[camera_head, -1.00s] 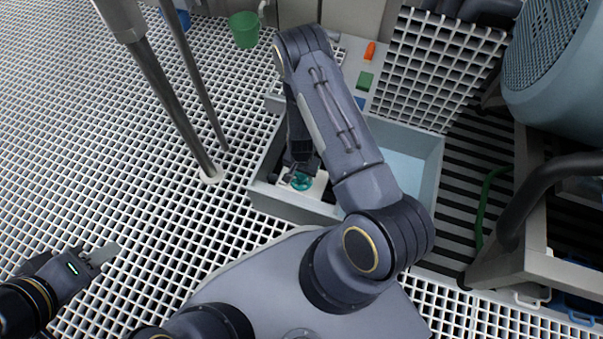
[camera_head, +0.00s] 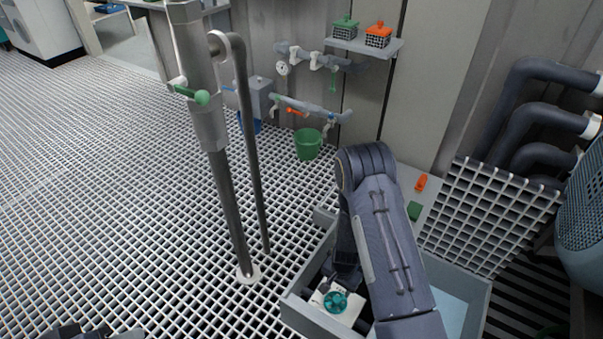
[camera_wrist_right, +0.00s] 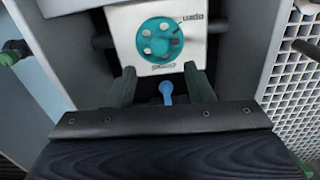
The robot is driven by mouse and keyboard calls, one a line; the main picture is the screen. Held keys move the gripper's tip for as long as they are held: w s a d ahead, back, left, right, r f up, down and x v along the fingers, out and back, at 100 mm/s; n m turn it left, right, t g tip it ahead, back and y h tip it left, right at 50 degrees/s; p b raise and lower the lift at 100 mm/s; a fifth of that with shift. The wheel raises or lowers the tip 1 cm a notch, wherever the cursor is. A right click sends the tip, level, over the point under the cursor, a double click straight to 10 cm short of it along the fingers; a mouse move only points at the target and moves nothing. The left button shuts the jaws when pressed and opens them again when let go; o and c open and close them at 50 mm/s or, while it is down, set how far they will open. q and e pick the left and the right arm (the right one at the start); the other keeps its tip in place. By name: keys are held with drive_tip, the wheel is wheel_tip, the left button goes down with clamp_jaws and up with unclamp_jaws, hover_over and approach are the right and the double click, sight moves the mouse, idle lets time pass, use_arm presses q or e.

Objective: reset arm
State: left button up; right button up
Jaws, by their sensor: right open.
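My right gripper (camera_wrist_right: 162,82) is open, its two fingers apart in the right wrist view just in front of a white block (camera_wrist_right: 190,48) with a round teal knob (camera_wrist_right: 158,42). In the head view the gripper (camera_head: 343,277) points down into a grey bin (camera_head: 310,312), beside the teal knob (camera_head: 335,301). A small blue piece (camera_wrist_right: 167,92) shows between the fingers; I cannot tell whether they touch it. Only the tip of my left gripper (camera_head: 100,333) shows at the bottom left edge, too cut off to read its jaws.
A metal post (camera_head: 222,180) and a thinner pole (camera_head: 248,140) stand left of the bin. A green bucket (camera_head: 307,144) stands near the wall, below valves and pipes. A shelf (camera_head: 365,45) holds two small baskets. The grated floor at left is open.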

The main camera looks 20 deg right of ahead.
wheel_tip(320, 180, up, 25)
drive_tip(key=w+a+n+t+y, duration=0.1)
drive_tip(key=a+n+t+y, duration=0.1)
drive_tip(key=t+y, duration=0.1)
drive_tip(key=s+a+r+n+t, duration=0.25)
drive_tip(key=s+r+n, duration=0.45)
drive_tip(key=s+r, duration=1)
wheel_tip(320, 180, up, 32)
drive_tip(key=s+p, duration=0.1)
drive_tip(key=p, duration=3.2)
drive_tip(key=shift+d+r+y, duration=0.15)
drive_tip(key=shift+r+y, duration=0.1)
drive_tip(key=shift+y, duration=0.15)
drive_tip(key=shift+c, duration=0.5)
